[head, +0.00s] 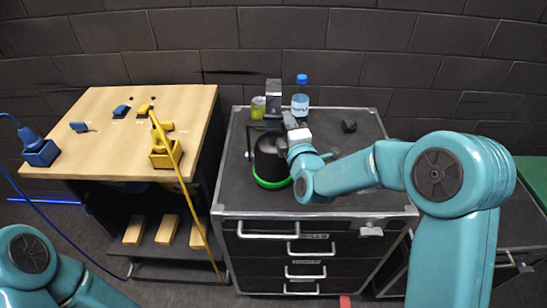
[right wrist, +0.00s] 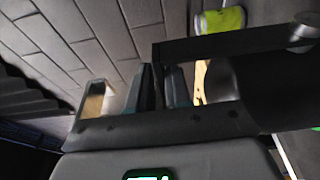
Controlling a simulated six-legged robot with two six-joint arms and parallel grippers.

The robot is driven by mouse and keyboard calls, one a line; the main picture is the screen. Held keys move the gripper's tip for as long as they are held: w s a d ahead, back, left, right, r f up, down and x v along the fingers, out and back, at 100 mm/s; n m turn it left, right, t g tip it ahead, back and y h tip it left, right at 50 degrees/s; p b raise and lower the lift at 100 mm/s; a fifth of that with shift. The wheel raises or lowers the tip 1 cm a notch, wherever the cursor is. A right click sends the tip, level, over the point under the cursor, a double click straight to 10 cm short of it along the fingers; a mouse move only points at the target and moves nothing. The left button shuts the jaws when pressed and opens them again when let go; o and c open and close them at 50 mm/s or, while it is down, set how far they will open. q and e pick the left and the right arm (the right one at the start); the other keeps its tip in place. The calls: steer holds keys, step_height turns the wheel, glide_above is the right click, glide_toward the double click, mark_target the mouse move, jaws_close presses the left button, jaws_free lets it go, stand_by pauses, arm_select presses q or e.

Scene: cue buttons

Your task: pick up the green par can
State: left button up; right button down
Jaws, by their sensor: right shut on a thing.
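The green par can (head: 268,160), a black lamp body with a bright green ring at its lower edge, is on or just above the grey top of the drawer cabinet; I cannot tell if it touches. My right gripper (head: 282,120) reaches it from the right and is shut on it, seemingly at its dark bracket. In the right wrist view the fingers (right wrist: 159,88) stand close together by a dark bar; the grip is partly hidden. Of my left arm only a teal part shows at the lower left; its gripper is out of view.
A small black item (head: 349,126) lies to the right on the cabinet top (head: 370,125). A wooden table (head: 95,105) at left holds blue and yellow plugs with cables.

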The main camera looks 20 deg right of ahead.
steer(key=shift+s+f, duration=0.1)
steer(key=shift+f, duration=0.35)
stand_by(0.3)
steer(key=shift+r, duration=0.6)
step_height(320, 180, up, 20)
steer(key=p, duration=0.1)
steer(key=shift+w, duration=0.2)
steer(key=shift+d+f, duration=0.1)
steer(key=shift+d, duration=0.05)
